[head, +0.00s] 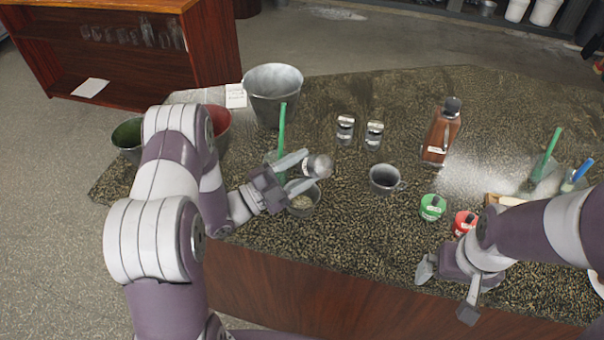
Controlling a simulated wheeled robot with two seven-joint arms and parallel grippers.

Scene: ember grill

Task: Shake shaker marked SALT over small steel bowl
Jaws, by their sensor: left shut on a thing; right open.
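My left gripper (305,170) is shut on a shaker with a round grey metal top (319,165). The shaker looks tilted, and its label cannot be read from here. It is held above and slightly right of a small steel bowl (304,208), which has pale grainy contents. The fingers partly cover the bowl. Two more shakers with pale labels, a left one (345,130) and a right one (374,135), stand upright behind; their lettering is too small to read. My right gripper (450,291) is open and empty at the counter's front edge.
A steel mug (384,180) stands right of the bowl. A brown bottle (441,133), a green-labelled jar (432,208) and a red jar (464,223) are further right. A large steel bucket (273,96) stands behind. The dark speckled counter (345,240) is clear in front.

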